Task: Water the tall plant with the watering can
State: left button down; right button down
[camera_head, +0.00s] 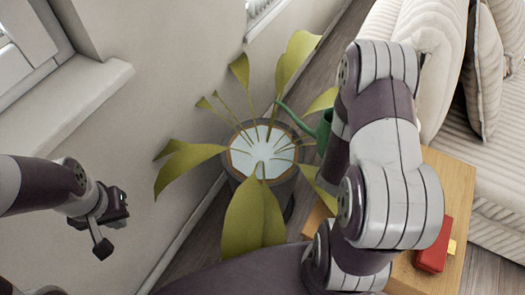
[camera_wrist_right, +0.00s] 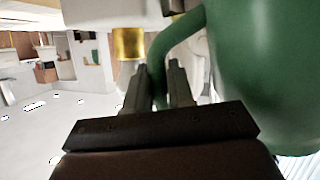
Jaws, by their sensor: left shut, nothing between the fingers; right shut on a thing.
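The tall plant (camera_head: 262,220) has broad yellow-green leaves and stands in a round dark pot (camera_head: 238,182) with a pale surface inside its rim. The green watering can (camera_head: 322,130) is at the pot's right side, partly hidden by my right arm; its spout reaches left over the pot's rim. In the right wrist view the can's body (camera_wrist_right: 265,70) is large at the right. My right gripper (camera_wrist_right: 160,85) is shut on the can's curved green handle (camera_wrist_right: 180,35). My left gripper (camera_head: 108,220) is shut and empty, left of the plant and apart from it.
A wall with a window ledge (camera_head: 75,105) runs along the left behind the plant. A striped cream sofa (camera_head: 490,150) is at the right. A wooden table (camera_head: 455,180) holds a red object (camera_head: 434,246) near my right arm. Wooden floor shows around the pot.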

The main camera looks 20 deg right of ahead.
jog(key=shift+w+a+f+n+g+h+b, duration=0.3)
jog(key=shift+w+a+f+n+b, duration=0.2)
jog(key=shift+w+a+n, duration=0.15)
jog(key=shift+w+a+f, duration=0.1)
jog(key=shift+w+f, duration=0.15)
jog(key=shift+w+a+f+n+b, duration=0.15)
jog(key=shift+n+b, duration=0.1)
jog(key=shift+b, duration=0.2)
dwell(0.8)
